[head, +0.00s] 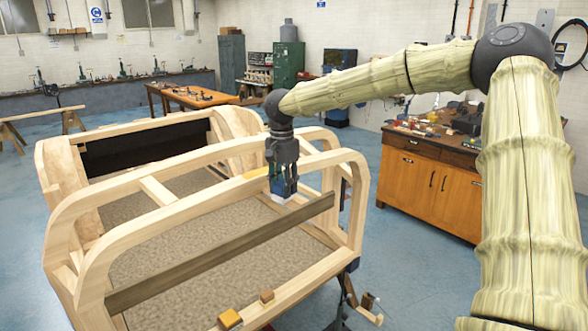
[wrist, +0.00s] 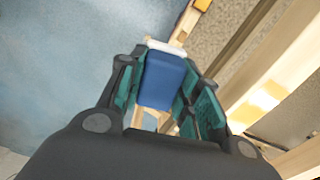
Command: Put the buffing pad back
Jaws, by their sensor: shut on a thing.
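The buffing pad is a blue block with a white edge (wrist: 163,82), seen between the fingers in the wrist view. It also shows in the head view as a small blue and white patch (head: 276,187), partly covered by the fingers. My gripper (head: 283,184) points down and is shut on the blue block. It is over the right part of the wooden bodyframe (head: 150,222), near its curved end rails and the dark cross rail (head: 215,254). I cannot tell whether the pad touches the wood beneath.
A yellow strip (head: 257,172) lies on the frame beside my gripper. A wooden cabinet bench (head: 425,190) with tools stands at the right. Blue floor is open between frame and bench.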

